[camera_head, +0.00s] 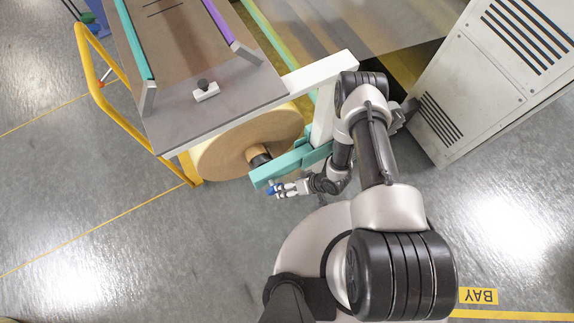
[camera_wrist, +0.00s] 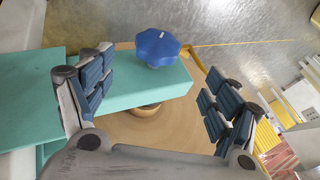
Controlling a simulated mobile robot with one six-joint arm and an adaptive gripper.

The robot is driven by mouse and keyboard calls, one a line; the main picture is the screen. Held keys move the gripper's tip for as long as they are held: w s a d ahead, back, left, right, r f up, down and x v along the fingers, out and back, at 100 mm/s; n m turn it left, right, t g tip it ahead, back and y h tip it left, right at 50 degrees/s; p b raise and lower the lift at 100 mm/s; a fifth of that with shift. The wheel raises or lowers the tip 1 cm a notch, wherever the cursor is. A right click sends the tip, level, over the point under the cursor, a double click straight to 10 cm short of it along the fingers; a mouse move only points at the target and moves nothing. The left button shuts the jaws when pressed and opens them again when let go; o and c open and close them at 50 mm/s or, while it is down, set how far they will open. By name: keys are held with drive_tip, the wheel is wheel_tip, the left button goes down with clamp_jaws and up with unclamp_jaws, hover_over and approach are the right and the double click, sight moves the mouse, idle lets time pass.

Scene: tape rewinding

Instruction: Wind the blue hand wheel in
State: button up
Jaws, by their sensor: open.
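The blue hand wheel (camera_wrist: 157,47) is a lobed knob with a small white mark on top. It sits at the end of a teal bracket (camera_wrist: 130,95) in the wrist view. In the head view a bit of the blue wheel (camera_head: 270,190) shows beside the bracket, partly covered by my gripper (camera_head: 286,188). In the wrist view my gripper (camera_wrist: 152,88) is open, its two padded fingers apart on the left and right, with the wheel ahead between and beyond them. Nothing is between the finger pads except the view of the bracket.
A large brown roll (camera_head: 235,142) is mounted under the grey table (camera_head: 190,115), behind the bracket. A white frame post (camera_head: 322,115) stands close to my arm. A grey cabinet (camera_head: 480,90) is at right, and a yellow rail (camera_head: 100,95) at left. The floor in front is clear.

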wheel_tip(320, 180, up, 6)
drive_tip(key=s+a+n+t+h+p, duration=0.1)
drive_tip(key=s+a+t+h+p, duration=0.15)
drive_tip(key=p, duration=0.45)
drive_tip(key=shift+g+h, duration=0.25)
drive_tip(key=shift+h, duration=0.3)
drive_tip(key=b+x, duration=0.8)
drive_tip(key=x, duration=0.9)
drive_tip(key=shift+f, duration=0.35)
drive_tip(key=shift+a, duration=0.1)
drive_tip(key=c, duration=1)
drive_tip(key=shift+c, duration=0.2)
